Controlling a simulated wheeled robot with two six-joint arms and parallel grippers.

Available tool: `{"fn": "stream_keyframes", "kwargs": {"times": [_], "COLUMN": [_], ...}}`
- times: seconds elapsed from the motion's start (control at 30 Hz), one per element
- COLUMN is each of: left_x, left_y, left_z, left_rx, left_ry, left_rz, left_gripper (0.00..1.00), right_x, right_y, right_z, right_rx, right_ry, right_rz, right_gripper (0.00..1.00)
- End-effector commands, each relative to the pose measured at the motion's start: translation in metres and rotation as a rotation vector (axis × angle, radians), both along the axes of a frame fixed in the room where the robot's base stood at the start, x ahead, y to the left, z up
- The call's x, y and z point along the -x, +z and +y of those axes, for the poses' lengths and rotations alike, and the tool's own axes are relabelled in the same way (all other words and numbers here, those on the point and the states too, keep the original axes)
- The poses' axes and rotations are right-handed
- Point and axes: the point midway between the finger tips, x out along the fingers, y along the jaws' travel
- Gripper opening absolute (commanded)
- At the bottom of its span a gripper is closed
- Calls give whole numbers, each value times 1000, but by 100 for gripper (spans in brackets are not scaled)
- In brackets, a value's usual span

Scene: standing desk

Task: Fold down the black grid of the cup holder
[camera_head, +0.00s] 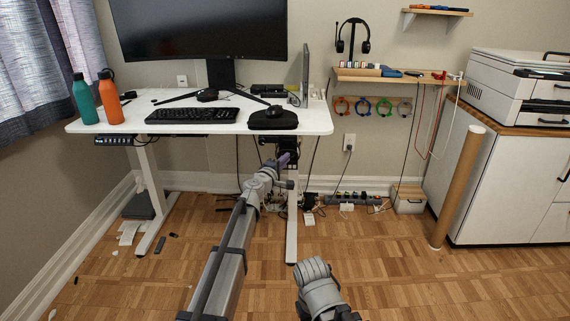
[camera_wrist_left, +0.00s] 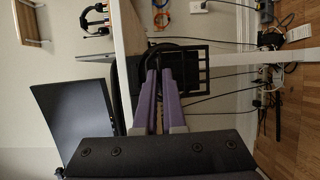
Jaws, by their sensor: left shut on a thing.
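The cup holder's black grid (camera_head: 290,143) sits under the right end of the white desk. It shows larger in the left wrist view (camera_wrist_left: 196,66), as a dark lattice beside the desk edge. A thin dark curved part lies by the fingertips there. My left gripper (camera_head: 284,159) reaches up to the cup holder from below. Its purple fingers, also in the left wrist view (camera_wrist_left: 159,71), are close together at the grid's edge and shut on it. The fingers hide part of the grid, and the exact contact is hard to see.
The desk (camera_head: 210,124) carries a monitor (camera_head: 200,28), keyboard (camera_head: 192,115), black case (camera_head: 273,119) and two bottles. The desk leg (camera_head: 292,220) stands just below the cup holder. Cables and a power strip (camera_head: 345,198) lie behind.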

Motion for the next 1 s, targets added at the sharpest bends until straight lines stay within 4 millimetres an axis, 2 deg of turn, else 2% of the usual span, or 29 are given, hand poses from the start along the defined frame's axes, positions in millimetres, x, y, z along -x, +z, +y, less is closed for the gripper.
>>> {"fn": "stream_keyframes", "kwargs": {"times": [0.03,0.5,0.8,1.0], "left_x": [3,14,18,20], "left_y": [-10,-27,-34,-36], "left_z": [1,0,0,0], "left_rx": [2,2,0,-1], "left_ry": [1,0,0,0], "left_rz": [-24,-285,-427,-490], "left_gripper": [0,0,0,0], "right_x": [0,0,-1,-1], "right_y": [-15,-84,-119,-132], "right_z": [0,0,0,0], "right_rx": [0,0,-1,-1], "right_ry": [-2,-12,-11,-11], "right_rz": [0,-3,-6,-6], "right_gripper": [50,50,50,50]}}
